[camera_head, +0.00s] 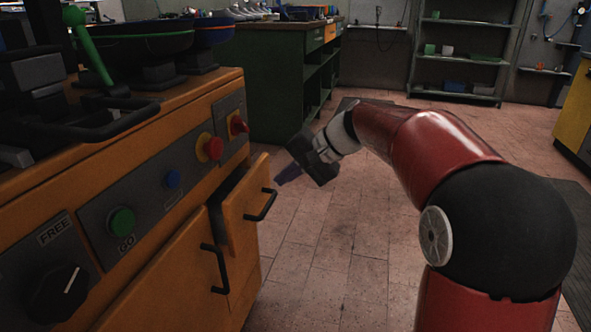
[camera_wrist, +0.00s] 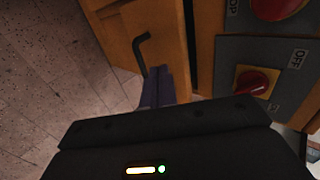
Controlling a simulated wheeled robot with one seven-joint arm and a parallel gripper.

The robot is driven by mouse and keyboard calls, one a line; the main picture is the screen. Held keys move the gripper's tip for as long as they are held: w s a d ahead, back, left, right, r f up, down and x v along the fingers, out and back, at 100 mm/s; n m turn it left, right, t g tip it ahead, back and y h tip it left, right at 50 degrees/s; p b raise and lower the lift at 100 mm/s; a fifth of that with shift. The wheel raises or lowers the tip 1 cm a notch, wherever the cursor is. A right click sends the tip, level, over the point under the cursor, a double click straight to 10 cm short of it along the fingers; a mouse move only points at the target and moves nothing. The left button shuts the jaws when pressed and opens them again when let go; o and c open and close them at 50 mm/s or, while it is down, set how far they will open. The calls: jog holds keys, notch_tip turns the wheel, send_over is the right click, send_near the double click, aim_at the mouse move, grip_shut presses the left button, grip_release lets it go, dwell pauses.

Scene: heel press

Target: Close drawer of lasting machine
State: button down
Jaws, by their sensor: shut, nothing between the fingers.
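The orange lasting machine (camera_head: 150,168) stands at the left in the head view. Its drawer (camera_head: 245,204) is pulled partly out, with a dark gap behind its front panel and a black bar handle (camera_head: 262,205) on the front. My gripper (camera_head: 284,179) is shut and empty, to the right of the drawer's upper edge in the head view. In the wrist view the drawer (camera_wrist: 168,38) and its handle (camera_wrist: 141,50) show just beyond the shut purple fingers (camera_wrist: 158,88). I cannot tell whether the fingers touch the drawer.
A closed orange door (camera_head: 190,275) with a black handle lies left of the drawer. Red knobs (camera_head: 210,147) and buttons sit on the panel above. A green workbench (camera_head: 270,85) and shelves (camera_head: 460,55) stand behind. The tiled floor (camera_head: 335,255) right of the machine is clear.

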aim_at(245, 190)
jog(key=a+f, duration=0.1)
jog(key=a, duration=0.1)
jog(key=w+a+f, duration=0.1)
jog(key=a, duration=0.1)
jog(key=w+a+f, duration=0.1)
jog(key=a, duration=0.1)
jog(key=shift+w+a, duration=0.25)
jog(key=shift+a, duration=0.1)
jog(key=shift+r, duration=0.1)
jog(key=shift+w+a+p, duration=0.25)
jog(key=shift+a, duration=0.5)
jog(key=shift+w+a+p, duration=0.2)
jog(key=shift+w+a, duration=0.05)
jog(key=shift+a, duration=0.45)
jog(key=shift+w+a+p, duration=0.25)
jog(key=shift+a, duration=0.5)
jog(key=shift+r, duration=0.1)
